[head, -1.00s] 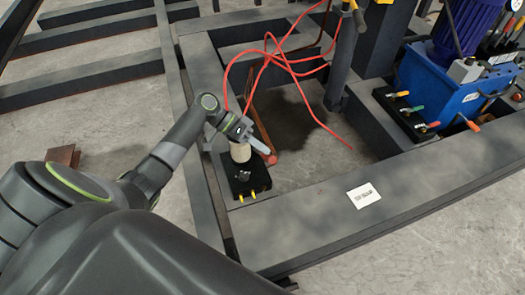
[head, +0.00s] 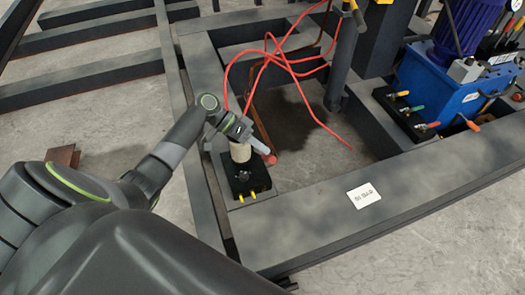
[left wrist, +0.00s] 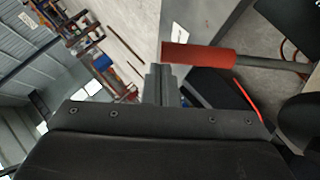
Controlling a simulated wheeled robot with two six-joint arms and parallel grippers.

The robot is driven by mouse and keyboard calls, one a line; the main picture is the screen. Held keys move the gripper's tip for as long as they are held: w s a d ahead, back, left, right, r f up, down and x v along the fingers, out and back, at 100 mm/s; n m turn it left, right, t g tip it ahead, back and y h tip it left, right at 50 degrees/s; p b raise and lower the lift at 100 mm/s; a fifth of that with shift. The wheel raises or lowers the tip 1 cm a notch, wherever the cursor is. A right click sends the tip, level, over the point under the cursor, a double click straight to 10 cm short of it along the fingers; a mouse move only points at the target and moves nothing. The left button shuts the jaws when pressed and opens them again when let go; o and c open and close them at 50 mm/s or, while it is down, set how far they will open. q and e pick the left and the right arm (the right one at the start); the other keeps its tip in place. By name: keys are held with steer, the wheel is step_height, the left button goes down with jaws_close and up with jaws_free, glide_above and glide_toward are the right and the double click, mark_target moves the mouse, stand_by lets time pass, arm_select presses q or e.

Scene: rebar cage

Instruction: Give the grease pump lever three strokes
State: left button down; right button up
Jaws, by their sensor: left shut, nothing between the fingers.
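The grease pump (head: 240,153) stands on the frame as a cream cylinder on a black block with yellow fittings at its front. Its lever ends in a red grip (head: 271,159), which shows larger in the left wrist view (left wrist: 198,56) with a grey rod running right from it. My left gripper (head: 262,147) is shut and empty, beside and just above the red grip. In the left wrist view its fingers (left wrist: 160,78) lie by the grip's left end; I cannot tell whether they touch. The arm hides part of the pump. My right gripper is not in view.
A red hose (head: 283,60) loops over the opening behind the pump. A dark steel frame (head: 310,215) surrounds it, with a white label (head: 368,195) on its front beam. A blue power unit (head: 455,95) stands at right. The front concrete floor is clear.

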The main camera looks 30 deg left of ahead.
arm_select(q)
steer(key=shift+s+d+f, duration=0.35)
steer(key=shift+f, duration=0.25)
steer(key=shift+s+d+f, duration=0.3)
steer(key=shift+d+f, duration=0.05)
steer(key=shift+f, duration=0.05)
stand_by(0.4)
steer(key=shift+s+d+f, duration=0.3)
steer(key=shift+d+f, duration=0.05)
steer(key=shift+f, duration=0.35)
